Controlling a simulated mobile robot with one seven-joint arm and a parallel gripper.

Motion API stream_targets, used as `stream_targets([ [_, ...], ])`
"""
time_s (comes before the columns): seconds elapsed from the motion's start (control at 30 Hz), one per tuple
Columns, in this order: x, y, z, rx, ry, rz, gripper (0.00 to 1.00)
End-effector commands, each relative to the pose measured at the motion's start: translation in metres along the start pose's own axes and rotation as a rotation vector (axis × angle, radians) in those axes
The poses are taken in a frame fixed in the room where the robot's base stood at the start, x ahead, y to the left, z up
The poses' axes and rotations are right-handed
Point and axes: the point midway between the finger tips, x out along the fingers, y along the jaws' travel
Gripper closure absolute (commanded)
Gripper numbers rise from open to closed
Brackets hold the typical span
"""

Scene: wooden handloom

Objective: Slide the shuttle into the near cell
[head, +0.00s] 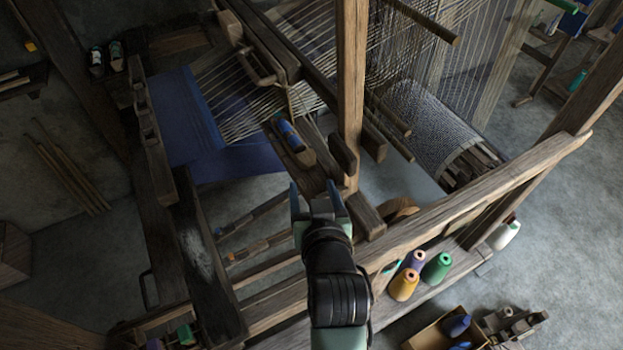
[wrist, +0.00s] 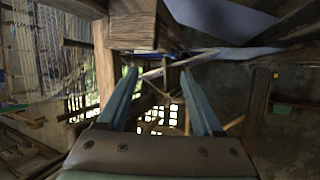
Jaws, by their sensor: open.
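The shuttle (head: 302,157), dark wood with a blue bobbin (head: 287,132) in it, lies on the loom's wooden ledge in the middle of the head view. My gripper (head: 315,187) is open and empty, its two blue-grey fingers pointing up the picture toward the ledge, below and apart from the shuttle. The wrist view shows my gripper (wrist: 158,80) with its fingers spread and nothing between them. A wooden block end (wrist: 132,30) shows above the fingers there. I cannot tell which compartment is the near cell, and I cannot make out the shuttle in the wrist view.
A wooden post (head: 350,90) rises just right of the shuttle. A long rail (head: 480,198) crosses at the lower right. Thread cones (head: 404,284) stand on a bench, with a box (head: 425,338) below. Blue cloth (head: 235,162) and warp threads lie at the upper left.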

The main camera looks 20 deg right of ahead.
Motion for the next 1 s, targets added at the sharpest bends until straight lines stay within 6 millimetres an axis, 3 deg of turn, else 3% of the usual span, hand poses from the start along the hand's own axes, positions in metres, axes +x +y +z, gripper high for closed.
stream_targets([
  [0.2,0.002,0.000,-0.001,0.000,0.001,0.000,0.33],
  [0.37,0.015,0.000,-0.001,0.000,0.000,0.000,0.33],
  [1.0,0.110,0.000,-0.001,-0.001,0.001,-0.001,0.33],
])
